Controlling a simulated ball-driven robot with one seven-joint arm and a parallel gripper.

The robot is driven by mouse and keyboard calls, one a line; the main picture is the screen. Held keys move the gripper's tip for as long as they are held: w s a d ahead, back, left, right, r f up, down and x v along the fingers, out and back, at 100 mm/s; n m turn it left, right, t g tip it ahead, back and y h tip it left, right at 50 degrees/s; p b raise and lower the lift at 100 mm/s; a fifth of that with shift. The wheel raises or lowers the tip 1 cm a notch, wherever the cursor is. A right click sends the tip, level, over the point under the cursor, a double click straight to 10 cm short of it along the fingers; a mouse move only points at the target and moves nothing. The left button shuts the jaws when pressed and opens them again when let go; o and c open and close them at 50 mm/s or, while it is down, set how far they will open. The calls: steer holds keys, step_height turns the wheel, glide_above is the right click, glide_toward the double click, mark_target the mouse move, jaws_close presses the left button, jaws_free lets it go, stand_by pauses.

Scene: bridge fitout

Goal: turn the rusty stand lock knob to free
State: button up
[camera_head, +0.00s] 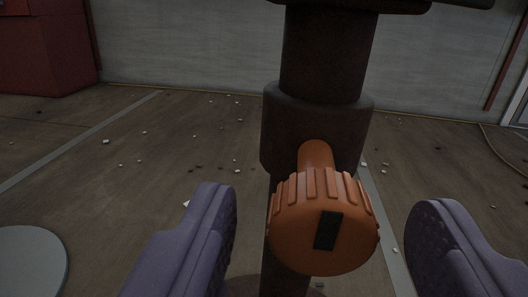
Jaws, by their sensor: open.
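The lock knob (290,240) is orange with a ribbed rim and a dark, slightly slanted bar mark on its face. It sticks out on a short orange stem from the collar of a dark brown stand (320,120). My gripper (325,225) is open, with one purple padded finger to the left of the knob and one to the right. Gaps show between the knob and both fingers, so neither touches it. The right gap looks somewhat similar to the left. The stand's lower part is mostly hidden behind the knob.
A wooden floor (150,170) with scattered pale debris lies around the stand. A grey panelled wall (190,50) stands behind. A red box (45,50) is at the back left, and a pale round disc (30,262) lies at the lower left.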

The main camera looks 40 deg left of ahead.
mark_target(316, 251)
steer(key=shift+b+x, duration=0.5)
steer(key=shift+x, duration=1.5)
steer(key=c, duration=1)
steer(key=shift+c, duration=0.2)
steer(key=shift+s+f+n, duration=0.1)
steer(key=shift+n, duration=0.2)
steer(key=n, duration=0.3)
steer(key=shift+n+p, duration=0.4)
steer(key=n, duration=0.4)
steer(key=shift+n+p, duration=0.3)
steer(key=shift+p, duration=0.05)
steer(key=n, duration=0.4)
steer(key=shift+f, duration=0.1)
steer(key=n, duration=0.4)
steer(key=shift+s+n, duration=0.1)
steer(key=shift+n, duration=0.5)
